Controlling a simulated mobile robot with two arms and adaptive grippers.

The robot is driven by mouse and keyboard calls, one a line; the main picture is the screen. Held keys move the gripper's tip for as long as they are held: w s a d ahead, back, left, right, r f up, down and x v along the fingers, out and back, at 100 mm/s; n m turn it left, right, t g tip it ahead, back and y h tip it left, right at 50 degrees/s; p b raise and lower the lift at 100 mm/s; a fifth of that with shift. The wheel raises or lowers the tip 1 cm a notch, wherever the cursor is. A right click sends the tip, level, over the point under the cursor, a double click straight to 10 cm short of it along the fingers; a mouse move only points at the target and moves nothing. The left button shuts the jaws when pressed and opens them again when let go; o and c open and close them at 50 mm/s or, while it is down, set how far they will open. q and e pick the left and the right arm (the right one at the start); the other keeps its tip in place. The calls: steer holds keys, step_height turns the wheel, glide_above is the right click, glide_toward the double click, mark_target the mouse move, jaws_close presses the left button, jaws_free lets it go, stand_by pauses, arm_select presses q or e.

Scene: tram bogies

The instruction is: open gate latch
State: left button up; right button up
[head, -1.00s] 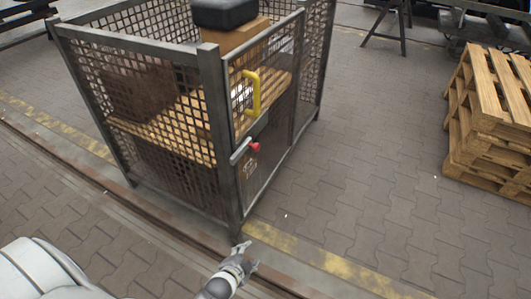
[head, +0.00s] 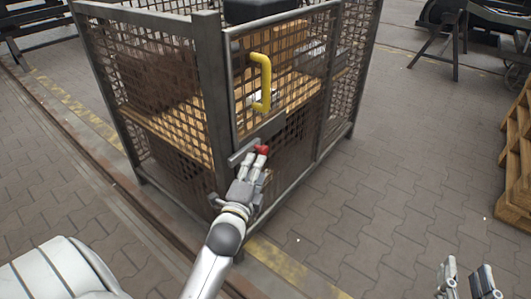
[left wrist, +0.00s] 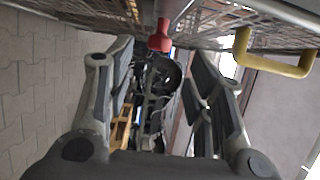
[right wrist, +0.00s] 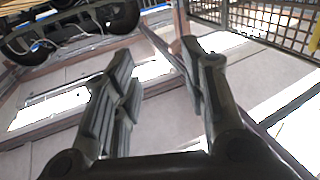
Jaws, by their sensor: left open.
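The gate latch is a grey bar (head: 243,152) with a red knob (head: 262,149) on the gate of a mesh cage. The gate has a yellow handle (head: 265,82) above the latch. My left gripper (head: 253,166) is open, its fingertips just below the knob. In the left wrist view the red knob (left wrist: 160,38) lies ahead of the open fingers, near the top, and the yellow handle (left wrist: 275,60) is to the right. Whether a finger touches the knob cannot be told. My right gripper (head: 467,274) is open and empty, low at the right, away from the cage.
Wooden pallets (head: 516,165) stand at the right edge. A dark trestle (head: 455,45) stands at the back right. Paved floor (head: 400,150) is free to the right of the gate.

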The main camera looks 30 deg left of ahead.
mark_target(262, 154)
arm_select(q)
steer(key=b+x, duration=0.2)
steer(key=x, duration=0.5)
steer(key=shift+w+a+f, duration=0.1)
steer(key=shift+w+f, duration=0.05)
steer(key=shift+w, duration=0.2)
steer(key=shift+w+a, duration=0.15)
steer(key=shift+w, duration=0.4)
arm_select(e)
step_height(262, 154, up, 9)
steer(key=s+t+y, duration=0.2)
steer(key=t, duration=0.4)
steer(key=shift+s+a+r, duration=0.2)
steer(key=shift+s+a, duration=0.1)
steer(key=shift+a, duration=0.05)
arm_select(q)
jaws_close()
